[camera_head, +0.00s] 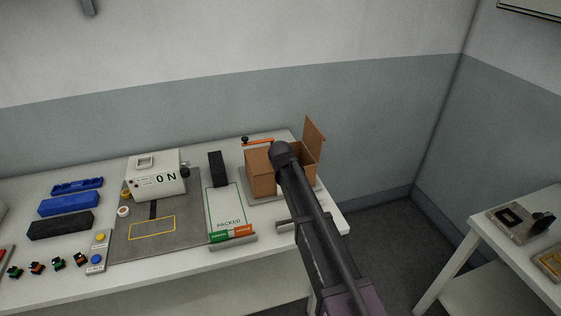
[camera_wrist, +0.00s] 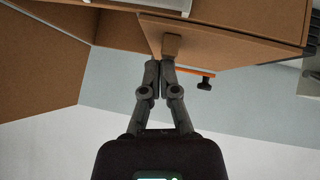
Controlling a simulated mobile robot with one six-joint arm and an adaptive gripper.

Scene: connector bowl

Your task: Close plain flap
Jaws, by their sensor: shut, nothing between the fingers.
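The cardboard box (camera_head: 261,178) stands at the right end of the table, partly hidden by my arm. One flap (camera_head: 314,138) stands up at its right side; a cardboard panel (camera_wrist: 40,60), possibly this flap, fills the left of the wrist view. Another cardboard panel (camera_wrist: 225,42) with a small brown tab (camera_wrist: 172,46) spans the upper right there. I cannot tell which piece is the plain flap. My gripper (camera_wrist: 160,66) is shut and empty, its fingertips just by the tab; contact is unclear. In the head view the fingers are hidden behind my arm.
An orange bar with a black knob (camera_head: 245,139) is behind the box; it also shows in the wrist view (camera_wrist: 204,85). A PACKED mat (camera_head: 224,205), a black block (camera_head: 217,168) and an ON machine (camera_head: 155,174) stand left. A second table (camera_head: 490,240) is right.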

